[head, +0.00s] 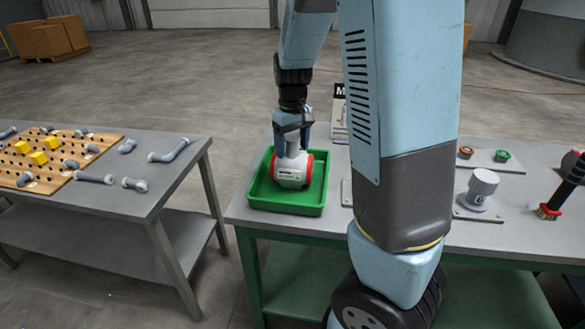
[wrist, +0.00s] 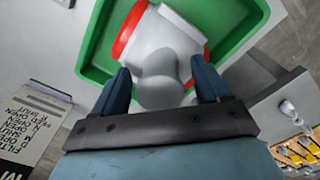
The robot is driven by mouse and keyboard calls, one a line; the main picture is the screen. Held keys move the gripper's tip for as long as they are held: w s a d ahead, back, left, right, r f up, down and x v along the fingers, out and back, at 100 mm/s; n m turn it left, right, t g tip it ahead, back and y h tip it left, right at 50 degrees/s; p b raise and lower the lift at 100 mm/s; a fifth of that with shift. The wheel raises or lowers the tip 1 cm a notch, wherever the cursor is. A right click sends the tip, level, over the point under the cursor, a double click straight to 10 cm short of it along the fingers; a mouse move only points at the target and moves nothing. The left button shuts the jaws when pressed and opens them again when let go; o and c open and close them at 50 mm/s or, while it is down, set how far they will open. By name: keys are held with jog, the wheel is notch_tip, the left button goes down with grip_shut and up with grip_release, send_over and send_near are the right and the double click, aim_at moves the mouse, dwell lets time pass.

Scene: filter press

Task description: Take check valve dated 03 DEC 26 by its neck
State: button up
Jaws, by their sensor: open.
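A white check valve with red end rings (head: 291,172) lies in the green tray (head: 318,195) on the grey table. A label shows on its side, but its date is too small to read. In the wrist view the valve body (wrist: 165,38) and its rounded grey-white neck (wrist: 160,85) face me. My gripper (head: 293,143) is directly above the valve. In the wrist view my open gripper (wrist: 160,86) has one finger on each side of the neck. I cannot tell whether either finger touches it.
A sign with black lettering (wrist: 30,125) stands close by. A white capped fitting on a plate (head: 480,190) and a red-and-black brush-like tool (head: 560,190) are to the right. A separate table with a pegboard (head: 50,160) and grey pipe pieces is at left, across a gap.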

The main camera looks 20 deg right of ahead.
jog(key=shift+c, duration=0.3)
jog(key=c, duration=1)
jog(key=shift+c, duration=0.7)
jog(key=shift+r, duration=0.15)
